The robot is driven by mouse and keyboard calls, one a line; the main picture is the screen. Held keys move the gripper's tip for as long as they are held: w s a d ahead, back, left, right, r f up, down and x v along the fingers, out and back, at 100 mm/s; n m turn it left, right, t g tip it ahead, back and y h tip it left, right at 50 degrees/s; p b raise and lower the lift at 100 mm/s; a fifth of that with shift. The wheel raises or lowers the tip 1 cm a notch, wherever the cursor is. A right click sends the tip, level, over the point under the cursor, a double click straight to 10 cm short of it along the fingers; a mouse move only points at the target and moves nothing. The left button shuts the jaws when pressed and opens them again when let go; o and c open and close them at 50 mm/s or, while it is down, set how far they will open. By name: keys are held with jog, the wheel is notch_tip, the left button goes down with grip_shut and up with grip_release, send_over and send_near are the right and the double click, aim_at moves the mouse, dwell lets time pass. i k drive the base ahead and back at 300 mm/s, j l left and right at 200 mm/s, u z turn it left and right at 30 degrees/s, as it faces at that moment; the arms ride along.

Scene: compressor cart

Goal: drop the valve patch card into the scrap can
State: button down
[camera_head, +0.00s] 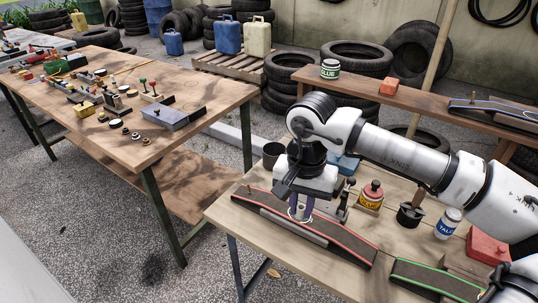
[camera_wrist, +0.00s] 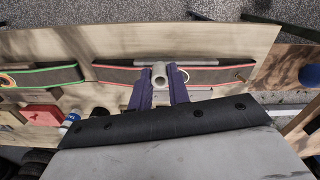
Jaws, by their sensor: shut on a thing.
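My gripper (camera_head: 301,212) points down over the red-edged dark strip (camera_head: 345,240) on the near bench. In the wrist view its purple fingers (camera_wrist: 160,88) are shut on a grey round-ended, tube-like piece (camera_wrist: 159,73). A pale ring (camera_wrist: 184,76) shows on the strip beside the fingers. I cannot make out a valve patch card for sure; the fingers hide much of that spot. A dark open can (camera_head: 272,151), which looks like the scrap can, stands at the bench's back left, behind my gripper.
A red and yellow bottle (camera_head: 371,194), a dark pot (camera_head: 409,214), a talc bottle (camera_head: 448,222) and a red box (camera_head: 486,246) stand right of my gripper. A green-edged strip (camera_head: 433,280) lies at front right. A raised shelf (camera_head: 440,103) runs behind.

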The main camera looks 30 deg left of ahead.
aim_at(271, 167)
jog(key=j+z, duration=0.2)
jog(key=j, duration=0.65)
jog(key=i+j, duration=0.15)
jog(key=j, duration=0.15)
jog(key=i+j+z, duration=0.15)
jog(key=j, duration=0.2)
jog(key=i+j, duration=0.15)
jog(key=j, duration=0.15)
jog(key=i+j+z, duration=0.1)
jog(key=j, duration=0.25)
